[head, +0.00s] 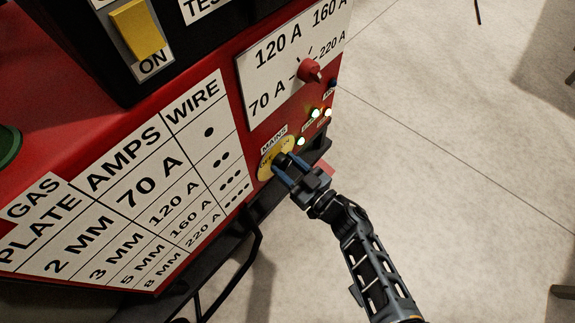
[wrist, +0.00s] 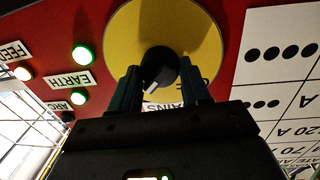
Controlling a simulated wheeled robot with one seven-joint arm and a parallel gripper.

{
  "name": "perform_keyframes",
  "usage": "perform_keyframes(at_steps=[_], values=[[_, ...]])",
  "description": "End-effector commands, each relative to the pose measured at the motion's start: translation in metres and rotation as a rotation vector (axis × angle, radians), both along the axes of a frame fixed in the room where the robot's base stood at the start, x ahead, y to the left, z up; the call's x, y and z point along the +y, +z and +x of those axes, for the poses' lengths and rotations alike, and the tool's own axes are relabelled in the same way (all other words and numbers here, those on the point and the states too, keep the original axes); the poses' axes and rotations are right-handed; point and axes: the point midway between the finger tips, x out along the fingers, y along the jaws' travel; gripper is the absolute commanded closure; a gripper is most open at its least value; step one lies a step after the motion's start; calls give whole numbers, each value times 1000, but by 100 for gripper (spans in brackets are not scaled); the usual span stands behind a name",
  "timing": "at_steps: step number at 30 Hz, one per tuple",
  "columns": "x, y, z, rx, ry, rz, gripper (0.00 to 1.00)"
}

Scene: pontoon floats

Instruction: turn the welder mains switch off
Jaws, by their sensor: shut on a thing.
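The mains switch is a black knob (wrist: 158,66) on a round yellow plate (wrist: 200,28), set in the red front of the welder (head: 75,103). The yellow plate also shows in the head view (head: 267,168), under a white MAINS label (head: 273,139). My gripper (head: 282,164) is shut on the knob, with one finger on each side in the wrist view (wrist: 160,82). A white mark on the knob points down and slightly left in the wrist view, toward the MAINS label. My fingers hide part of the plate's lettering.
Lit lamps, including a green one (head: 301,141), sit beside the switch. A red dial (head: 309,70) is above it and a yellow ON switch (head: 137,29) at upper left. A white amps table (head: 130,185) is to the left. Pale floor (head: 440,130) lies open at right.

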Motion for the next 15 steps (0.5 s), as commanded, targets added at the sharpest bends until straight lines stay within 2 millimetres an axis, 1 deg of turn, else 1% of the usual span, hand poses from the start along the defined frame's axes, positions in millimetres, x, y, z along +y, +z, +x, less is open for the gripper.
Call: perform_keyframes(at_steps=[8,15], values=[[1,-3,-2,-47,4,-39,84],[1,-5,-2,-175,4,-139,84]])
